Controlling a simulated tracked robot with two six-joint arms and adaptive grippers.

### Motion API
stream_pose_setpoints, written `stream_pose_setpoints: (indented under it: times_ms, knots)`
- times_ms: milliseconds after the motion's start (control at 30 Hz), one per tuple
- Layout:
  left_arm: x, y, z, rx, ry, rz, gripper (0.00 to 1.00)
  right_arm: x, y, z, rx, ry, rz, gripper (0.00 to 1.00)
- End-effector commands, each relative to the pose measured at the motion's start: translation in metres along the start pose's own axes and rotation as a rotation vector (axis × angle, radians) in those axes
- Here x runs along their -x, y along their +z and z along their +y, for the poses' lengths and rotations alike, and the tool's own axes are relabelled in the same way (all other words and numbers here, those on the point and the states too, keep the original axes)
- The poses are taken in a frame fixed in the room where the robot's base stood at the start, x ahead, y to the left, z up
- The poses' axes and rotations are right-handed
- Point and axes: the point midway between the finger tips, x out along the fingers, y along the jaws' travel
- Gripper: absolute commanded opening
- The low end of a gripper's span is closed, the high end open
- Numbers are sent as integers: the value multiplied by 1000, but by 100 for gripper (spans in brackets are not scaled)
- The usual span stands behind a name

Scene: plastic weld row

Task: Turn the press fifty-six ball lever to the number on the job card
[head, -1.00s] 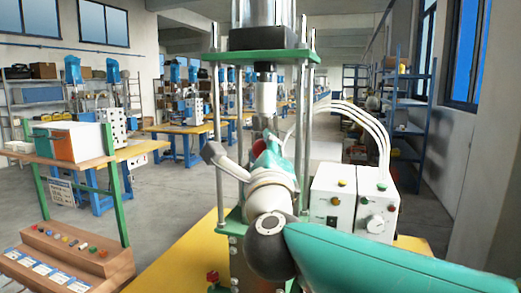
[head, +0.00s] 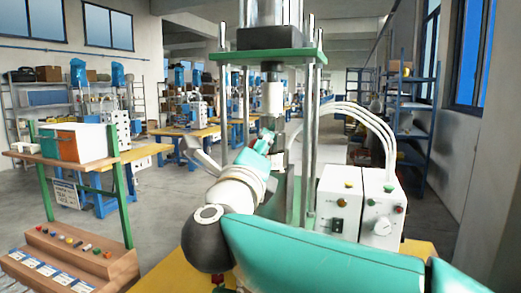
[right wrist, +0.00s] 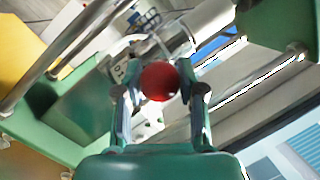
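The press (head: 268,57) stands in the middle of the head view, with a green top plate on steel posts. My right arm reaches in from the right, and its teal gripper (head: 262,144) is in front of the press posts. In the right wrist view, a red ball (right wrist: 158,81) lies between the fingers of my right gripper (right wrist: 156,75). The ball is hidden in the head view. My left gripper is out of view.
A white control box (head: 340,208) with buttons and a knob stands right of the press, with white hoses above it. A brown ledge (head: 75,255) with coloured pieces and cards is at the left. The yellow table (head: 165,272) edge is below the press.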

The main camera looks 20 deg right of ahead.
Motion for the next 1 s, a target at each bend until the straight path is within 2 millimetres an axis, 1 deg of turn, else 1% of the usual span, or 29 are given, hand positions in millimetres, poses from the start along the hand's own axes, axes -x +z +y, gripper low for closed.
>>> stream_pose_setpoints:
  times_ms: [33, 133, 433, 567, 667, 767, 1000]
  knots:
    - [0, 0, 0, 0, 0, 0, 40, 0, 0, 0, 0, 0, 0, 48]
    - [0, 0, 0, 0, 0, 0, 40, 0, 0, 0, 0, 0, 0, 65]
    - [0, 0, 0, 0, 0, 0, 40, 0, -1, 0, 0, 0, 1, 65]
    - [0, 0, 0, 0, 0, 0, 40, 7, 0, 0, 0, 1, -2, 65]
    - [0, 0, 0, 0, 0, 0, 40, 19, 0, 0, 0, 1, -3, 65]
    - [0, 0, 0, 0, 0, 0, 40, 37, 1, 0, 0, 2, -5, 65]
    - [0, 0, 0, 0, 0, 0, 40, 85, 0, 0, 0, 1, -4, 65]
